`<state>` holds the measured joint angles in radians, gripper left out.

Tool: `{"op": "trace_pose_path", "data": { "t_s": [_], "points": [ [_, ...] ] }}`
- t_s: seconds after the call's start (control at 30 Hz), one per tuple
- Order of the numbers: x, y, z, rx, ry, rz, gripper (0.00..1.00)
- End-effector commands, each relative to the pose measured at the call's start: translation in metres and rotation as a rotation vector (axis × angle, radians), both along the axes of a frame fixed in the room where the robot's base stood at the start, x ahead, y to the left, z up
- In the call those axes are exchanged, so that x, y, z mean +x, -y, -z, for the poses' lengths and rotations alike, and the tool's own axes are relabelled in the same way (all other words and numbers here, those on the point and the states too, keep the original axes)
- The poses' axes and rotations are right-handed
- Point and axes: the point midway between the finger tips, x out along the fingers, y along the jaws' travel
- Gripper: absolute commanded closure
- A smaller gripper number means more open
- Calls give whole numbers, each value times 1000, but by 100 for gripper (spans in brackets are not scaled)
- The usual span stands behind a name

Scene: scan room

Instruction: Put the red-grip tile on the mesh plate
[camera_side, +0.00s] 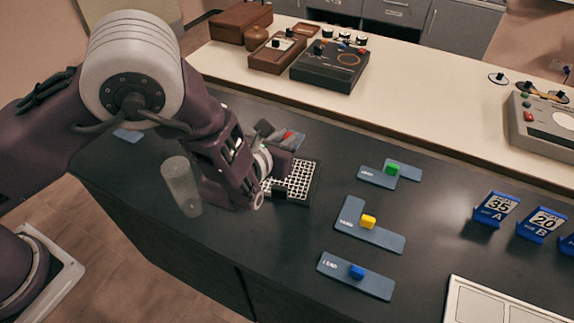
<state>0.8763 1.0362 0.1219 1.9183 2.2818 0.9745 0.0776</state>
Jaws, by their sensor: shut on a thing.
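The red-grip tile (296,141) is a blue-grey plate with a red grip, partly hidden behind my gripper. My gripper (285,141) is shut on its red grip and holds it at the far edge of the mesh plate. The mesh plate (301,183) is a dark-framed white grid on the black bench, and my gripper covers its left part. I cannot tell whether the tile touches the mesh.
Tiles with green (393,168), yellow (368,221) and blue (357,271) grips lie to the right. A clear cylinder (181,186) stands left of my gripper. Blue number stands (497,208) are at far right. A control box (329,65) sits on the back counter.

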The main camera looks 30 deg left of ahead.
Motion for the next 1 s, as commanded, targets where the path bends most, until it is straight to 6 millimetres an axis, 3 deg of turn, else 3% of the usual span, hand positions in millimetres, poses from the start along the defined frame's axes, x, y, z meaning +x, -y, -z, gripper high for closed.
{"op": "trace_pose_path", "data": {
  "t_s": [0.1,0.43,0.83,0.87,0.9,0.97,1.0],
  "points": [
    [-1,-1,30,5,-4,0,100],
    [0,-1,92,3,-2,-1,100],
    [0,-1,100,1,-1,-2,100],
    [0,-1,101,2,-2,-1,85],
    [0,-1,101,1,-1,-2,77],
    [0,-1,100,1,-1,-2,65],
    [0,-1,100,1,-1,-2,65]
  ]
}}
